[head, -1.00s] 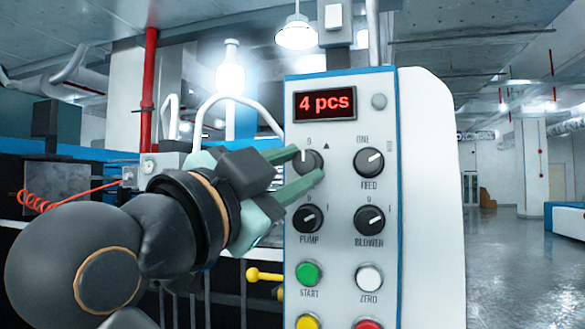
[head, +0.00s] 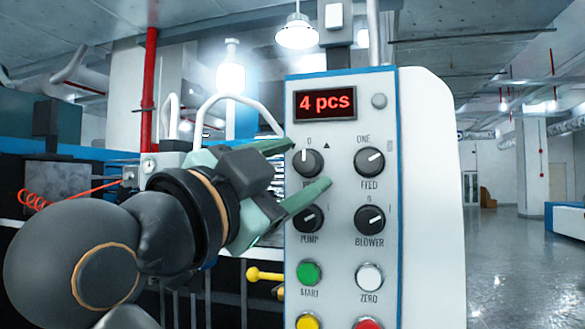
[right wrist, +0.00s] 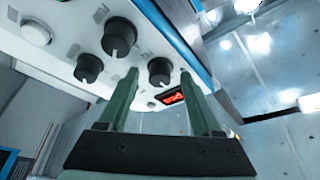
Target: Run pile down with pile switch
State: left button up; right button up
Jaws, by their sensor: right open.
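The pile switch (head: 308,162) is the black round knob at the upper left of the white control panel (head: 345,260). Its white mark points up, near the 0. My right gripper (head: 311,164) is open in front of it, one finger at the knob's upper left and the other below it, covering much of its label. In the right wrist view the knob (right wrist: 160,70) shows between the two open fingers (right wrist: 158,100), apart from both. The display (head: 325,104) reads "4 pcs" in red. My left gripper is not in view.
The feed knob (head: 369,161), pump knob (head: 308,219) and blower knob (head: 370,219) are close by. Below are the green start button (head: 308,273) and white zero button (head: 369,277). A yellow-knobbed lever (head: 254,273) sticks out left of the panel. Open floor lies at right.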

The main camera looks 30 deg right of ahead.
jog(key=shift+a, duration=0.1)
pick_arm(q)
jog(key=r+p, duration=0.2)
jog(key=p, duration=0.1)
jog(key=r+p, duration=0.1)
jog(key=p, duration=0.1)
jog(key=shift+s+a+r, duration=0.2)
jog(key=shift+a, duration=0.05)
pick_arm(e)
jog(key=v, duration=1.2)
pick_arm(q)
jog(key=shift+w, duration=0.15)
pick_arm(e)
jog(key=shift+s+a, duration=0.1)
jog(key=shift+a, duration=0.05)
